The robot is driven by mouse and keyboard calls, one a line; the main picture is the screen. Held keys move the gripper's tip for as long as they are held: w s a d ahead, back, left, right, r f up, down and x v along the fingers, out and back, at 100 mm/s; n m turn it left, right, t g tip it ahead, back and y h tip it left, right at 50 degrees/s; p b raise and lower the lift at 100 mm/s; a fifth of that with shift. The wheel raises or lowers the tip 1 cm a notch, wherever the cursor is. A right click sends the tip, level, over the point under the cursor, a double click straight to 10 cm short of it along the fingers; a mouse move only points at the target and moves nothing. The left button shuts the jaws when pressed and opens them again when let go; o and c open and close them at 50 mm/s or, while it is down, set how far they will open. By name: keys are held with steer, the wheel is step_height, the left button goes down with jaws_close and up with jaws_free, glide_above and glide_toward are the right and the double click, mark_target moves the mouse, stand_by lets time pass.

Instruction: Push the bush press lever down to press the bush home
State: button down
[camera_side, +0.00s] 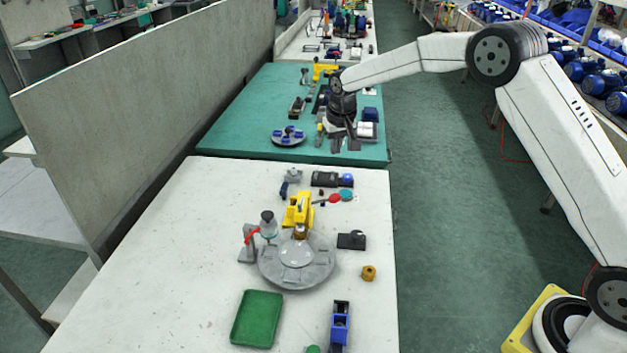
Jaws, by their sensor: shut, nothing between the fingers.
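A yellow press (299,209), which looks like the bush press, stands on the white table behind a round grey turntable (284,273). Its lever (334,198) sticks out to the right, roughly level or slightly raised, with a red end. A small brass-brown part (300,231) sits under the press at the turntable's rear edge; how far it is seated is too small to tell. My gripper (345,147) is shut and empty, pointing down over the front of the green table, beyond the lever and apart from it.
A teal round piece (346,195) is beside the lever end. A dark block with a blue dome (332,180) lies between gripper and lever. A grey stand with a red handle (248,243) is left of the turntable. A brass ring (369,273) and green tray (257,318) lie nearer.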

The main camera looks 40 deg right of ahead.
steer(key=shift+r, duration=0.2)
steer(key=shift+r, duration=0.5)
steer(key=shift+r, duration=0.1)
steer(key=shift+w+v, duration=0.25)
steer(key=shift+v, duration=0.9)
steer(key=shift+w+v, duration=0.25)
steer(key=shift+v, duration=0.95)
steer(key=shift+d+r, duration=0.1)
steer(key=s+a+f+n, duration=0.1)
steer(key=s+f, duration=0.1)
steer(key=s, duration=0.8)
steer(key=s+a+f+n, duration=0.1)
steer(key=s+f, duration=0.2)
steer(key=s, duration=0.8)
steer(key=s+a+f+n, duration=0.1)
steer(key=s+a+f, duration=0.1)
steer(key=s, duration=0.8)
steer(key=shift+s+f+y, duration=0.3)
steer(key=shift+a, duration=0.1)
